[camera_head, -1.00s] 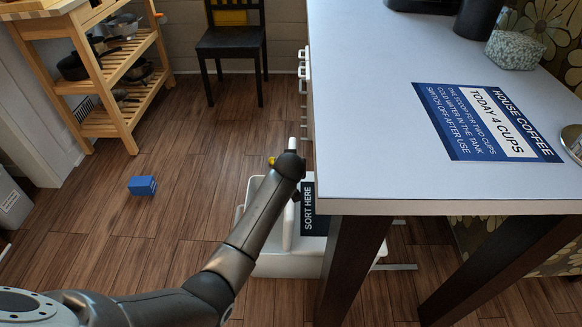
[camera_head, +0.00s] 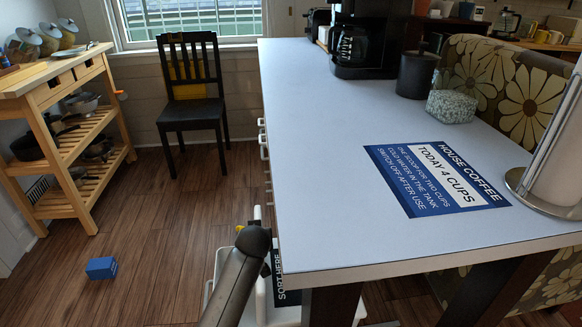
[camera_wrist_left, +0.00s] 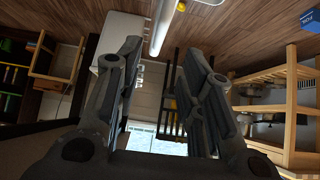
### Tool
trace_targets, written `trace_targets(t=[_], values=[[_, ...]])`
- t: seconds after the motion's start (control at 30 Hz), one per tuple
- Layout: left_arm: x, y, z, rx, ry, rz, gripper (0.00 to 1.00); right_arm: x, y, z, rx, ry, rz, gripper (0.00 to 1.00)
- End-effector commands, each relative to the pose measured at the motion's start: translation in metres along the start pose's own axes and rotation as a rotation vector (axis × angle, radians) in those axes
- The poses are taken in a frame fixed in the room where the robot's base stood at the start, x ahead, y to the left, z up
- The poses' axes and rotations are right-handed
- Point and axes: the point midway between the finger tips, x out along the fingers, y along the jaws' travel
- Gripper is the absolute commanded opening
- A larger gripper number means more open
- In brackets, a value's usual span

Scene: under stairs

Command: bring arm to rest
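My left arm (camera_head: 235,282) rises from the bottom edge in the head view, beside the near left corner of the counter. Its dark end overlaps the white bin in the picture. In the left wrist view my left gripper (camera_wrist_left: 162,52) has its two dark fingers spread apart, with nothing between them. That view is upside down, with the floor at the top and the window at the bottom. My right arm and gripper are not in view.
The pale counter (camera_head: 330,170) carries a coffee maker (camera_head: 362,42) and a blue sign (camera_head: 433,178). A white bin (camera_head: 220,272) with a "SORT HERE" label stands below its left edge. A wooden shelf (camera_head: 62,85), black chair (camera_head: 190,112) and blue box (camera_head: 101,268) stand on otherwise open floor.

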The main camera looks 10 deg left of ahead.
Motion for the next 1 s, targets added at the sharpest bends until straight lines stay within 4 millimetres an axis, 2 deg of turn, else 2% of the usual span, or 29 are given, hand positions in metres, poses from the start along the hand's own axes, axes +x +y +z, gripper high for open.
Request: trace_targets(t=[0.07,0.17,0.27,0.3,0.47,0.6,0.7,0.8,1.0], values=[[0.000,-0.002,0.007,0.005,-0.008,0.000,0.35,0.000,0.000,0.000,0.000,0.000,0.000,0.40],[0.001,-0.010,0.033,0.026,-0.041,0.002,0.35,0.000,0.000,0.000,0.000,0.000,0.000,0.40],[-0.003,-0.025,0.079,0.067,-0.099,0.009,0.35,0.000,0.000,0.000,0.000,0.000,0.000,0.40],[-0.006,-0.032,0.100,0.086,-0.127,0.014,0.35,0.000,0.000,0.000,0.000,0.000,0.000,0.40],[-0.028,-0.056,0.178,0.169,-0.229,0.043,0.35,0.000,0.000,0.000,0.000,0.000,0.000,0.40],[-0.057,-0.076,0.241,0.244,-0.317,0.078,0.35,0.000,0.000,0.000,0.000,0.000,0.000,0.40],[-0.078,-0.088,0.276,0.292,-0.369,0.104,0.35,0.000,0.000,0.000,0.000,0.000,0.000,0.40],[-0.098,-0.097,0.303,0.329,-0.411,0.128,0.35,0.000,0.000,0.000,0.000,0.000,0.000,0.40],[-0.133,-0.110,0.344,0.392,-0.480,0.171,0.35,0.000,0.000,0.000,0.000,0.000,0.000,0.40]])
